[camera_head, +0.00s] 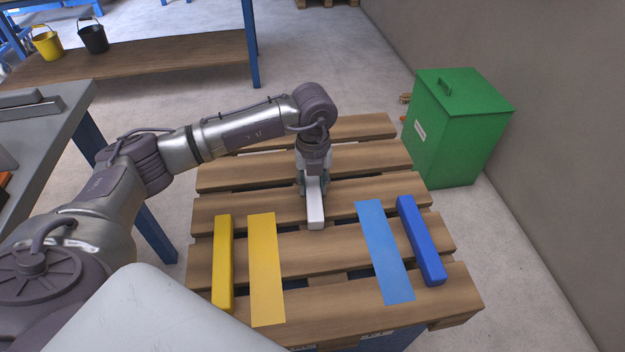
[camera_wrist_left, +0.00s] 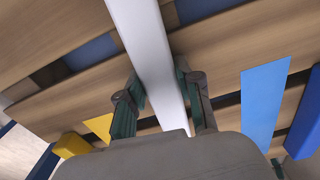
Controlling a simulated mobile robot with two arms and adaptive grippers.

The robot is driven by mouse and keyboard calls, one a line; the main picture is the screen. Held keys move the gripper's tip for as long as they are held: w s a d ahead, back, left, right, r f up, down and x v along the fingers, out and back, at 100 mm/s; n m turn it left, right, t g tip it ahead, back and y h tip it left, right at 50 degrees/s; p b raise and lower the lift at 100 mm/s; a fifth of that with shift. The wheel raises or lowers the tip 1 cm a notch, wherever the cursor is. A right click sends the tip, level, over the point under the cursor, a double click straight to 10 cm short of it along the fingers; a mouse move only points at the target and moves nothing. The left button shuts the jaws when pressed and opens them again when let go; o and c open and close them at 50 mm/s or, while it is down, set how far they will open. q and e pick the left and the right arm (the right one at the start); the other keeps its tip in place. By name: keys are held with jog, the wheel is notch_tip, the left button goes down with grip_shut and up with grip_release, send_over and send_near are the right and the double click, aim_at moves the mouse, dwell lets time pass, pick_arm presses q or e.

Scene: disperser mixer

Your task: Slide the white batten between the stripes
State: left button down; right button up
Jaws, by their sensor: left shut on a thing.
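The white batten (camera_head: 315,212) lies lengthwise on the wooden pallet (camera_head: 335,245), at its middle, with its near end between the two flat stripes. The yellow stripe (camera_head: 265,268) is to its left and the light blue stripe (camera_head: 384,250) to its right. My left gripper (camera_head: 313,186) points down over the batten's far part and is shut on it. In the left wrist view, the two fingers flank the white batten (camera_wrist_left: 150,60). The batten's far part is hidden by the gripper in the head view.
A yellow batten (camera_head: 223,262) lies left of the yellow stripe, and a blue batten (camera_head: 420,240) right of the light blue stripe. A green lidded bin (camera_head: 455,130) stands beyond the pallet at right. A grey table (camera_head: 50,125) is at left. The pallet between the stripes is clear.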

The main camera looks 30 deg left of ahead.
aim_at(318, 212)
pick_arm(q)
jog(key=shift+s+d+p, duration=0.4)
jog(key=shift+s+d, duration=0.2)
jog(key=shift+s, duration=0.3)
jog(key=shift+s+d, duration=0.4)
jog(key=shift+s, duration=0.1)
jog(key=shift+s+d+p, duration=0.4)
jog(key=shift+s+p, duration=0.05)
jog(key=shift+s, duration=0.1)
jog(key=shift+s+d, duration=0.25)
jog(key=shift+s, duration=0.1)
jog(key=shift+s+d+p, duration=0.45)
jog(key=shift+s+d, duration=0.2)
jog(key=shift+s, duration=0.2)
jog(key=shift+s+d+p, duration=0.4)
jog(key=shift+s+d, duration=0.35)
jog(key=shift+s, duration=0.3)
jog(key=shift+s+d, duration=0.6)
jog(key=shift+s, duration=0.2)
jog(key=shift+s+d+p, duration=0.3)
jog(key=shift+s, duration=0.1)
jog(key=shift+s+d, duration=0.7)
jog(key=shift+s, duration=0.25)
pick_arm(e)
jog(key=s+x, duration=0.1)
jog(key=x, duration=0.9)
jog(key=shift+a+f+g, duration=0.15)
jog(key=shift+f+g, duration=0.25)
jog(key=shift+f, duration=0.15)
